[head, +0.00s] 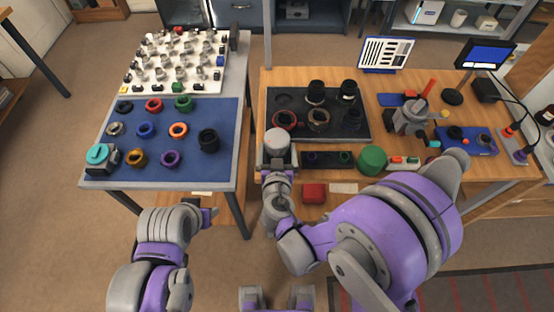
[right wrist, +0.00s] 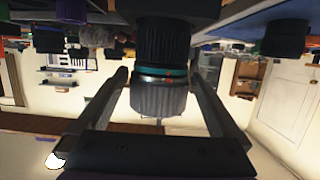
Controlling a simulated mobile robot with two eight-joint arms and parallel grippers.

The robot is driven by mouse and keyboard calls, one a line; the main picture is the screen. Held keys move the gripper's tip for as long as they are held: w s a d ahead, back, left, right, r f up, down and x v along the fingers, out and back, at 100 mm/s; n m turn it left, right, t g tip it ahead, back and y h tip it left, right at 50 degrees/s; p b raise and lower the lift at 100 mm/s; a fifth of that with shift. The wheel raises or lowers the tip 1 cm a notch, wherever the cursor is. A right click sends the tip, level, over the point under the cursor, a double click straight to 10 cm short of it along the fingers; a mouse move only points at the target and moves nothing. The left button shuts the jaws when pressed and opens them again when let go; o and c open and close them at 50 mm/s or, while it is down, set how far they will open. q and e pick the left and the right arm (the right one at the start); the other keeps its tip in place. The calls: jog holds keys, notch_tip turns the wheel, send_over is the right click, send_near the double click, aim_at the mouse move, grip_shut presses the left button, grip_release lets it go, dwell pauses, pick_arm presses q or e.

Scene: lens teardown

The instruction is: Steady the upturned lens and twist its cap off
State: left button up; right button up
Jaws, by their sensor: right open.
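The upturned lens (right wrist: 160,45) shows in the right wrist view as a black ribbed barrel with a teal ring and a grey ribbed cap (right wrist: 160,100). The grey cap also shows in the head view (head: 276,138) at the left front of the wooden table. My right gripper (head: 277,159) is open at the lens. In the right wrist view its two fingers (right wrist: 158,76) stand on either side of the lens, with gaps visible beside the cap. My left gripper (head: 209,214) is low, in front of the left table and away from the lens; its jaws are not clear.
A dark tray (head: 362,129) with several lens parts lies behind the cap. A green cylinder (head: 373,160) and red block (head: 314,193) are to its right. The left table holds a blue mat (head: 190,145) with several rings. A gap separates the tables.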

aim_at(277, 154)
jog(key=shift+x, duration=2.65)
jog(key=c, duration=1.3)
jog(key=o, duration=1.3)
jog(key=shift+s, duration=0.15)
jog(key=v, duration=1)
jog(key=shift+s+r, duration=0.1)
jog(key=shift+s, duration=0.1)
jog(key=shift+s+r, duration=0.2)
jog(key=shift+s, duration=0.45)
